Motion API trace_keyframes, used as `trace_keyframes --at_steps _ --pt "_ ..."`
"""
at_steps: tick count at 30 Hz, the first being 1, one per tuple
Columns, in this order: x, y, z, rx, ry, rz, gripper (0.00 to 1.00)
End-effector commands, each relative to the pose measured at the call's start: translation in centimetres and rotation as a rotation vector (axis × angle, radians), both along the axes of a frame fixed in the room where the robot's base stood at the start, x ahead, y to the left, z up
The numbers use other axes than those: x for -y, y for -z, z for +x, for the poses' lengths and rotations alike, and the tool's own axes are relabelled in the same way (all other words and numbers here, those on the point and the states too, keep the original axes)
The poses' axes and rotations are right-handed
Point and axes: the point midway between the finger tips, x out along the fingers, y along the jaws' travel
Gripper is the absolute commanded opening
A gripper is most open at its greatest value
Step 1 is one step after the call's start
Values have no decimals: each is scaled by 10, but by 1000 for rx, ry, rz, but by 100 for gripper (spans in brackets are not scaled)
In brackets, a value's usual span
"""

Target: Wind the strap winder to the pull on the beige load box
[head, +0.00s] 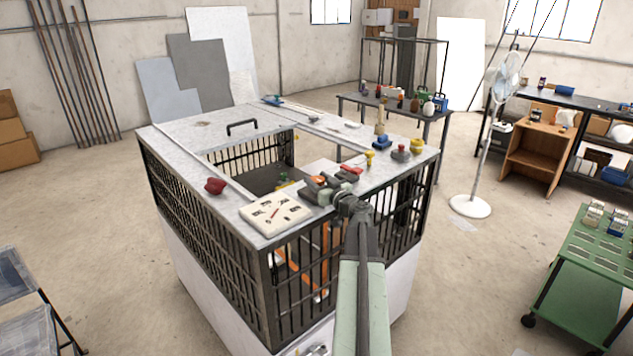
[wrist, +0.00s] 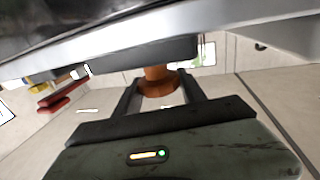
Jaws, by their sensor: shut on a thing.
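A flat beige box (head: 275,214) with dial markings and a red needle lies near the front corner of the bench top; I take it for the load box. Its exact reading is too small to tell. Just right of it is a dark grey device with orange parts (head: 317,183), probably the strap winder. My gripper (head: 340,199) reaches this device from the front right. In the wrist view, my gripper (wrist: 159,88) is shut on an orange-brown knob (wrist: 158,76) under a grey body (wrist: 150,50). The strap cannot be made out.
A dark red object (head: 214,186) sits left of the beige box. Yellow (head: 369,157) and grey-red (head: 401,153) pieces stand behind right. The pale bench top (head: 180,148) has a barred opening and a black handle (head: 241,126). A green cart (head: 590,265) stands at right.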

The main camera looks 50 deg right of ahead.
Motion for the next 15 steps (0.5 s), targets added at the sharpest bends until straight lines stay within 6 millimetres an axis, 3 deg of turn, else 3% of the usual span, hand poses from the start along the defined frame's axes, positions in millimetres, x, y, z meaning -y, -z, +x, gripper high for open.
trace_keyframes --at_steps 15 --pt "-1 -1 1 2 338 2 7"
